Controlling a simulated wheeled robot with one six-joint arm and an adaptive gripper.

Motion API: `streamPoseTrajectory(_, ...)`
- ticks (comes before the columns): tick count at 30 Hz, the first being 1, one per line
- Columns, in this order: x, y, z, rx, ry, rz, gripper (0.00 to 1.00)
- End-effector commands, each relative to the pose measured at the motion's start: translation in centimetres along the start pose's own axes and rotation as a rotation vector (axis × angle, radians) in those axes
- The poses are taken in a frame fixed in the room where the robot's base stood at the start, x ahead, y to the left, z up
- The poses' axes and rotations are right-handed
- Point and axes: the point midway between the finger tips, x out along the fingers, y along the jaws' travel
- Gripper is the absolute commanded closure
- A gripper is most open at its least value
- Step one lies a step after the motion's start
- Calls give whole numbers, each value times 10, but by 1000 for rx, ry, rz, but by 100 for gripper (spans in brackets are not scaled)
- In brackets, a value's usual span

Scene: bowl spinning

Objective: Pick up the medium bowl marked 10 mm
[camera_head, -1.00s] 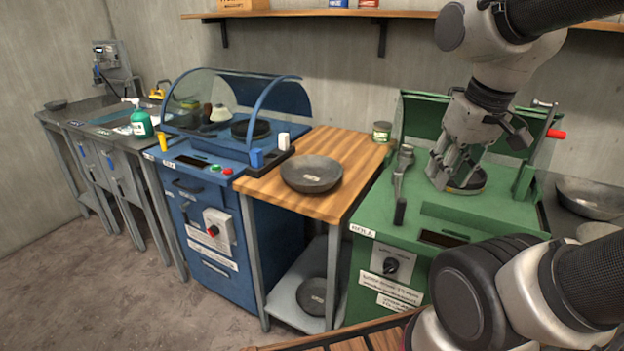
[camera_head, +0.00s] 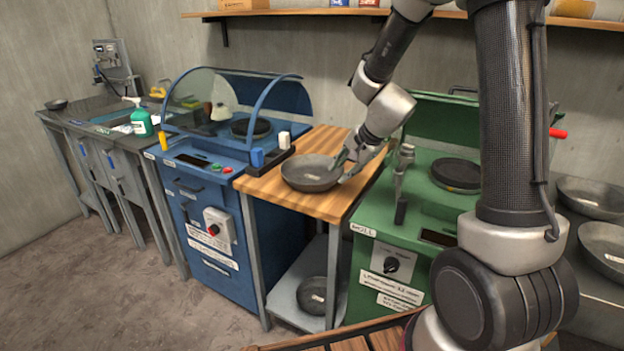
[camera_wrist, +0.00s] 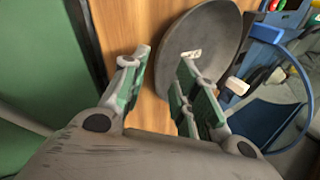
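A dark grey bowl (camera_head: 306,176) sits on the wooden-topped table (camera_head: 330,140) between the blue and green machines. It carries a small pale label that is too small to read. My gripper (camera_head: 347,168) is at the bowl's right side, low over the table. In the wrist view, my gripper (camera_wrist: 163,62) is open. One finger is outside the bowl (camera_wrist: 210,32) over the wood, and the other is over the bowl's inside, with the near rim between them. I cannot tell whether either finger touches the bowl.
Another bowl (camera_head: 311,294) lies on the shelf under the table. More bowls (camera_head: 592,198) sit on the bench at right. The blue machine (camera_head: 215,235) stands left of the table, and the green machine (camera_head: 425,215) with a dark disc stands right. A wall shelf (camera_head: 300,12) runs above.

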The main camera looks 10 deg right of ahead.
Motion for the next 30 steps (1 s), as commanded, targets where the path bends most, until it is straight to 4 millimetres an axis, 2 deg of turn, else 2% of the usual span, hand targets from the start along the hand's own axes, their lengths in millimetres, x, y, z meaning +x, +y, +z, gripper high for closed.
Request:
streamPoseTrajectory(9, 48, 0, -1, -1, -2, 4, 70)
streamPoseTrajectory(13, 57, -1, -1, -4, -2, 2, 70)
streamPoseTrajectory(19, 57, -1, 0, -4, -2, 1, 70)
streamPoseTrajectory(20, 57, -1, 0, -4, -2, 1, 74)
streamPoseTrajectory(24, 57, -1, 0, -4, -2, 1, 99)
streamPoseTrajectory(30, 57, -1, -1, -4, -2, 1, 100)
